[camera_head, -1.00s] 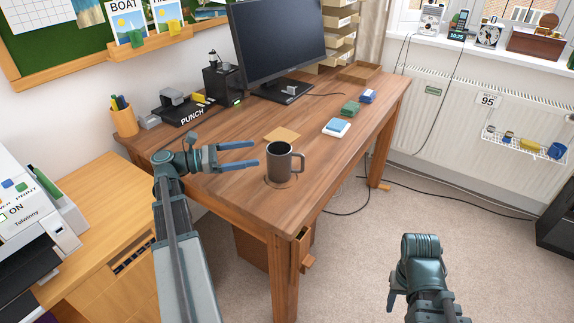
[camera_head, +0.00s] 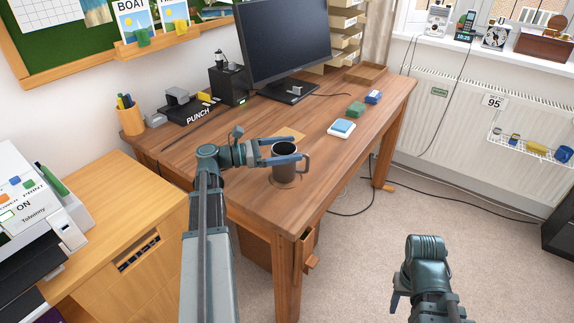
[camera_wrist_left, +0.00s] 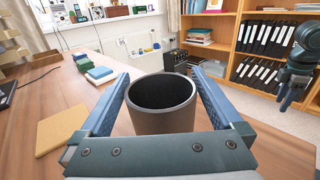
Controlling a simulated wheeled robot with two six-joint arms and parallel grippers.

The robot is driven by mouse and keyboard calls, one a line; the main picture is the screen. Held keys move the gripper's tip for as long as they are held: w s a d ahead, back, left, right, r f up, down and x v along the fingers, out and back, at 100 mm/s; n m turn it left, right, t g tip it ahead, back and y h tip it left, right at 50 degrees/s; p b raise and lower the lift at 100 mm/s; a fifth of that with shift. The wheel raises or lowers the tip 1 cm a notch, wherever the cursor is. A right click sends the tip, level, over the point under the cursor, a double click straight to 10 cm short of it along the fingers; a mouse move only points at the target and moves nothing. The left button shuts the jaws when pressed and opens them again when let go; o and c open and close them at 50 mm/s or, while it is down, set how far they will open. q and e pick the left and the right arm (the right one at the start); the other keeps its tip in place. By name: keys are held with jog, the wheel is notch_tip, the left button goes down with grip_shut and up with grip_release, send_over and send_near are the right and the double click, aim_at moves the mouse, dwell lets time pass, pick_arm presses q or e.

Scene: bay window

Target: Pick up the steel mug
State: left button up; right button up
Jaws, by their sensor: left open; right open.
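The steel mug (camera_head: 285,167) is dark grey and stands upright on the wooden desk near its front edge, with its handle to the right. In the left wrist view the mug (camera_wrist_left: 161,115) sits between the two blue fingers, its open rim facing up. My left gripper (camera_head: 283,151) is open, with one finger on either side of the mug; I cannot tell whether either finger touches it. It also shows in the left wrist view (camera_wrist_left: 162,85). My right gripper (camera_head: 420,306) is low at the right over the carpet, away from the desk, and holds nothing that I can see.
A tan square (camera_head: 293,134) lies behind the mug. Sticky-note blocks (camera_head: 341,129) lie further right. The monitor (camera_head: 287,42), hole punch (camera_head: 187,110) and pen pot (camera_head: 130,120) stand at the back. The desk between them is mostly clear.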

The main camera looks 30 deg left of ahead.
pick_arm(q)
jog(key=x, duration=0.2)
jog(key=shift+w+d, duration=0.2)
jog(key=shift+d, duration=0.1)
grip_shut()
